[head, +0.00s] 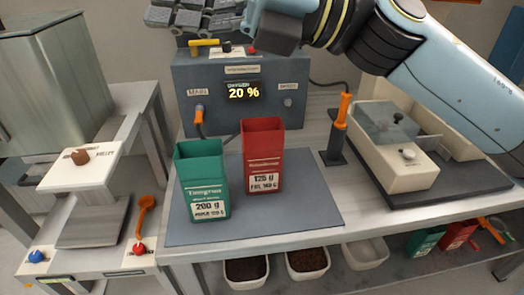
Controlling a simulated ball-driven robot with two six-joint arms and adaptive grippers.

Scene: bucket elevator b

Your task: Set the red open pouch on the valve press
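The red open pouch (262,157) stands upright on a dark grey mat (300,215), right of and slightly behind a green open pouch (202,183). Its label reads 125 g. No part is clearly marked as the valve press; a dark stand with an upright orange handle (341,112) is right of the red pouch, and may be it. My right arm comes in from the right across the top. Its gripper (178,18) is above and behind the pouches, away from both, partly cut off by the top edge; its opening is unclear. My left gripper is not in view.
A grey control box (215,85) reading 20 % stands behind the mat. A white lidded unit (410,165) is on the right. Bins (307,262) sit below. The mat's right front is clear.

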